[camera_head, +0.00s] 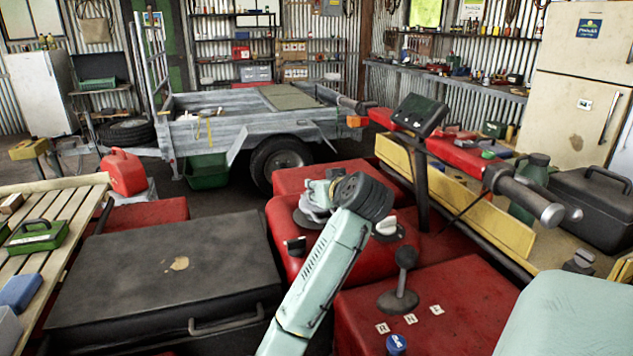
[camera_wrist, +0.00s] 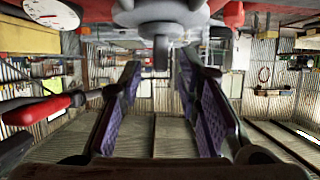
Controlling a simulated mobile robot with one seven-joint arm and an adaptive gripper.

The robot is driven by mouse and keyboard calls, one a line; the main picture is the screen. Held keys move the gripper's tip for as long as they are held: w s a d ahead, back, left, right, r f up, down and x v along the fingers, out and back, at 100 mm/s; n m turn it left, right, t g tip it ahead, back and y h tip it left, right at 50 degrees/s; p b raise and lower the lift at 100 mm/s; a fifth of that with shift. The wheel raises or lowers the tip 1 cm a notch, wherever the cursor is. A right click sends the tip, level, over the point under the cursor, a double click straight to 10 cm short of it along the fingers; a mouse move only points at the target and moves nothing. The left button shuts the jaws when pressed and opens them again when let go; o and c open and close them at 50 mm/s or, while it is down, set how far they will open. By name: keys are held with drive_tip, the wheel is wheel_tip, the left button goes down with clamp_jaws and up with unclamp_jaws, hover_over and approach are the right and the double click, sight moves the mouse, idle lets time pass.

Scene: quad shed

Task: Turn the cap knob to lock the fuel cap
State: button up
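The fuel cap (camera_head: 309,219) is a grey disc on top of the red tank, mostly hidden in the head view behind my gripper (camera_head: 318,194) and pale arm. In the wrist view the cap (camera_wrist: 190,12) fills the top middle, with its grey knob (camera_wrist: 160,50) standing out from it as a narrow fin. My gripper (camera_wrist: 158,75) is open, with its two purple-padded fingers apart and pointing toward the cap. The knob shows between and just beyond the fingertips. Nothing is held, and I cannot tell whether a finger touches the knob.
The handlebar (camera_head: 450,150) with a dark display (camera_head: 419,115) is to the right. A round gauge (camera_wrist: 54,13) shows in the wrist view.

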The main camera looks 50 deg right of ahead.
drive_tip(key=shift+p+x, duration=0.35)
drive_tip(key=shift+x, duration=1.25)
drive_tip(key=c, duration=0.5)
clamp_jaws()
drive_tip(key=shift+f, duration=0.1)
